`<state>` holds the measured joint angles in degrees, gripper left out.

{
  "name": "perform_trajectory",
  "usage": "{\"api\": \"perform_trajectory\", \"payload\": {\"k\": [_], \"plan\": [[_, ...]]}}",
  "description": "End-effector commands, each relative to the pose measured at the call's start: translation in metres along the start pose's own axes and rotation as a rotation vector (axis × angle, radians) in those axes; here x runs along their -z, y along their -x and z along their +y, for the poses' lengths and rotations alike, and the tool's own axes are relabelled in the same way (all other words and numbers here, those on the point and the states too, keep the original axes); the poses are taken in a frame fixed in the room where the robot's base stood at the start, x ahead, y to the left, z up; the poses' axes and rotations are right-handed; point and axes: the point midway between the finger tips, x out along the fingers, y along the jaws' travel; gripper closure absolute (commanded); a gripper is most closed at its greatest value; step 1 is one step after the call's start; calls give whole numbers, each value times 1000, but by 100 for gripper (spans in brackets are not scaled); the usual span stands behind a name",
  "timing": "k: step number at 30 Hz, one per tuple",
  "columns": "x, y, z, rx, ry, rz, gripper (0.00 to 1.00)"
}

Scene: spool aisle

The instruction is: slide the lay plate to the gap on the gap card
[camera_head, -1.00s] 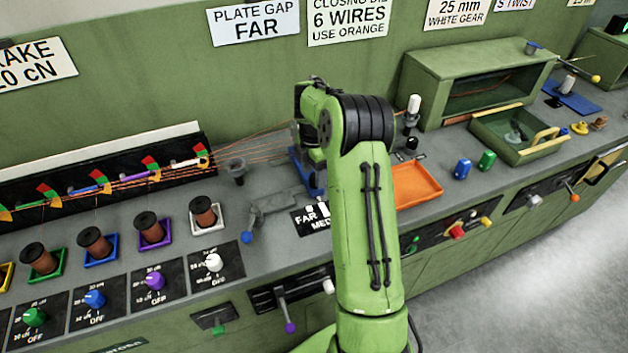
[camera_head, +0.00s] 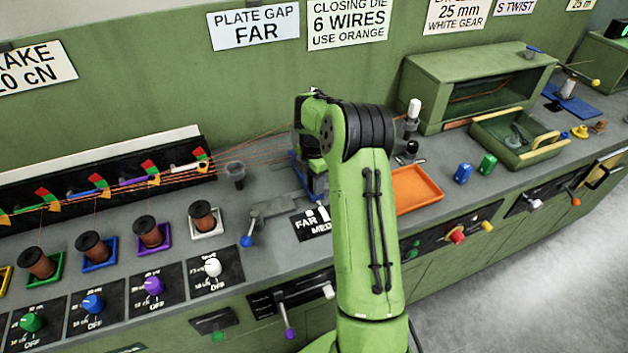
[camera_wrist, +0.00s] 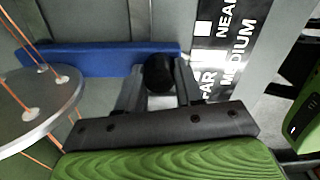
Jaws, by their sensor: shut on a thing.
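The gap card, a wall sign (camera_head: 253,25), reads PLATE GAP FAR. The lay plate looks to be the grey disc (camera_wrist: 38,108) with white-rimmed holes and orange wires through it, at the left of the wrist view. My gripper (camera_wrist: 157,92) is shut on a round black knob (camera_wrist: 159,72), its fingers on either side. A black-and-white scale (camera_wrist: 226,50) marked NEAR, MEDIUM and FAR lies right of the knob. The scale also shows in the head view (camera_head: 310,224). My arm hides the plate and most of the gripper there.
A blue bar (camera_wrist: 85,60) runs beside the knob. An orange tray (camera_head: 418,190) lies right of my arm. A lever with a blue ball (camera_head: 247,241) stands to the left, near several wire spools. Orange wires stretch in from the left.

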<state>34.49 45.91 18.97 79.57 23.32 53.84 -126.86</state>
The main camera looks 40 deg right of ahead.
Motion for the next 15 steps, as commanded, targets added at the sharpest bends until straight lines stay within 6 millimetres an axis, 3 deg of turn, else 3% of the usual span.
{"api": "perform_trajectory", "payload": {"k": [8, 15], "plan": [[33, 1, 6, 1, 5, 0, 100], [35, 0, 7, 0, 1, 0, 100]]}}
